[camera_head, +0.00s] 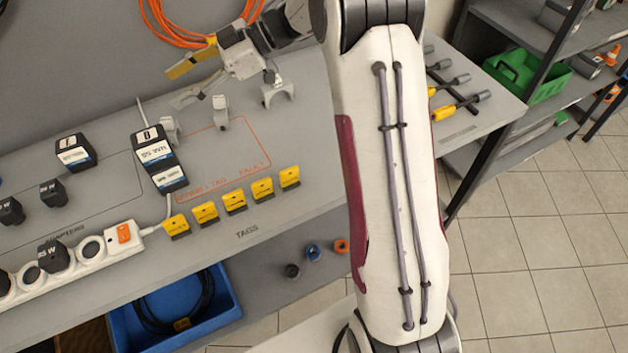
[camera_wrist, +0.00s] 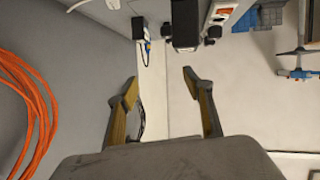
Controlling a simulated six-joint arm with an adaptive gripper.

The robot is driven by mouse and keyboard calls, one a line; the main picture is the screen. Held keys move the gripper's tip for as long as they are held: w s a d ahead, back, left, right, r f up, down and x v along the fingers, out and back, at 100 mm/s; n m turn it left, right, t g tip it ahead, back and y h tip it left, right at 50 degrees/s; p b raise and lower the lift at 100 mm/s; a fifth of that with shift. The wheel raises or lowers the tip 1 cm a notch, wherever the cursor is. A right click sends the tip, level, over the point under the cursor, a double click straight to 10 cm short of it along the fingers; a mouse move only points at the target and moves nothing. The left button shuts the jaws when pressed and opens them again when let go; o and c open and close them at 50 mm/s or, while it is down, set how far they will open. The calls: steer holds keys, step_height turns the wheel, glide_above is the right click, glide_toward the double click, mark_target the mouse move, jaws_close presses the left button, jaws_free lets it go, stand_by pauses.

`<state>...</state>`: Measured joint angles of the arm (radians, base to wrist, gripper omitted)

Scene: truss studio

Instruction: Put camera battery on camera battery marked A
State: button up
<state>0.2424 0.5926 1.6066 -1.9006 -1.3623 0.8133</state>
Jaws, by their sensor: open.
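My gripper (camera_head: 177,86) is open and empty, held above the back of the grey bench at upper left in the head view. Its yellow-lined fingers also show spread apart in the wrist view (camera_wrist: 159,80). A dark block with a white label (camera_head: 76,152) lies on the bench at left. A larger dark block with white labels (camera_head: 160,160) stands to its right, with a cable running from it. I cannot tell which of these is a camera battery, and no mark A is readable. A dark block (camera_wrist: 185,22) shows at the top of the wrist view, ahead of the fingers.
A white power strip (camera_head: 90,262) with plugs lies along the bench's front edge. Several yellow tags (camera_head: 235,202) stand in a row. Grey holders (camera_head: 220,112) stand behind them. Orange cable (camera_head: 185,25) hangs at the back. A blue bin (camera_head: 215,305) sits below.

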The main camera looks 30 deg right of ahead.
steer(key=w+d+r+m+t+h, duration=0.2)
steer(key=w+r+t, duration=0.1)
steer(key=r+t, duration=0.3)
steer(key=w+d+r+m+t+h, duration=0.2)
steer(key=w+r+m+t, duration=0.1)
steer(key=r, duration=0.5)
steer(key=s+d+r+m+t+h, duration=0.3)
steer(key=s+d+r+m+h, duration=0.3)
steer(key=d+h, duration=0.35)
steer(key=s+d+f+m+g+h, duration=0.1)
steer(key=s+d+f+m+g, duration=0.15)
steer(key=s, duration=0.55)
steer(key=s+d+f+m+g+h, duration=0.15)
steer(key=s+f, duration=0.25)
steer(key=s, duration=0.4)
steer(key=s+a+f+m+g+y, duration=0.1)
steer(key=s+f, duration=0.4)
steer(key=s, duration=0.5)
steer(key=s+a+f+m+g+y, duration=0.1)
steer(key=s+a+f+g, duration=0.3)
steer(key=s, duration=0.6)
step_height(320, 180, down, 3)
steer(key=shift+a+r+y, duration=0.2)
steer(key=shift+a+y, duration=0.2)
steer(key=shift+a, duration=0.4)
steer(key=shift+s, duration=0.1)
